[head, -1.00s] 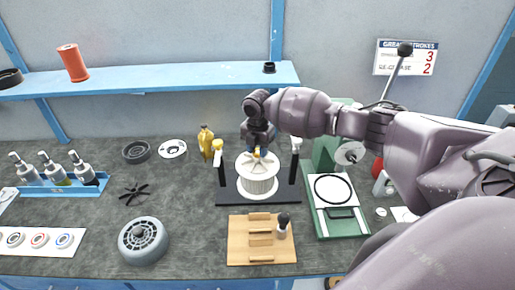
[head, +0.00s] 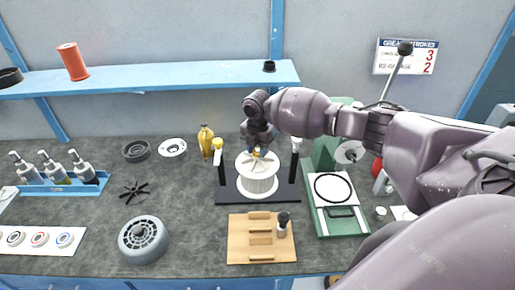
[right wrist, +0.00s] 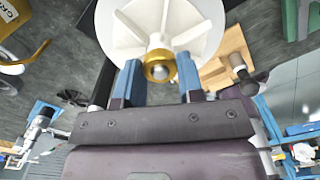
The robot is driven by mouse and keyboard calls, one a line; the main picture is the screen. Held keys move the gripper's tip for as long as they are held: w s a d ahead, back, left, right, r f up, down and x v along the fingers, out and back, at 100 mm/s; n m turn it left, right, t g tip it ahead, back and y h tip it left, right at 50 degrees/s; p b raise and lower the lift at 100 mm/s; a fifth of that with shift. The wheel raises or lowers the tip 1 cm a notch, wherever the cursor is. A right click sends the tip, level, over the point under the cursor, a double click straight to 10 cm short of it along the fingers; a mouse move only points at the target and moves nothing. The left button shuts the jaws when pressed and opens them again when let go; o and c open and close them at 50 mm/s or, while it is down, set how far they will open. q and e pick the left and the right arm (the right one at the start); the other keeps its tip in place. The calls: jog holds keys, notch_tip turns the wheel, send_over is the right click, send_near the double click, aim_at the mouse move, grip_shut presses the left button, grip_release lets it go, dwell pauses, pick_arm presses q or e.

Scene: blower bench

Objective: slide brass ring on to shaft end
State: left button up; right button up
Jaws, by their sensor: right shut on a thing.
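My right gripper (right wrist: 160,72) is shut on the ring, one blue fingertip on each side. In the head view my right gripper (head: 257,149) is directly above the hub. My left gripper is not in view.
A wooden board (head: 240,242) lies in front, a green-framed tray (head: 338,222) to the right. A grey cover (head: 143,238) and black fan (head: 134,190) lie left.

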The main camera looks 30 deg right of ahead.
jog(key=shift+f, duration=0.1)
jog(key=o, duration=1)
jog(key=shift+o, duration=0.2)
pick_arm(q)
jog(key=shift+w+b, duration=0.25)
jog(key=shift+b, duration=0.1)
pick_arm(e)
notch_tip(320, 180, up, 11)
jog(key=shift+f, duration=0.15)
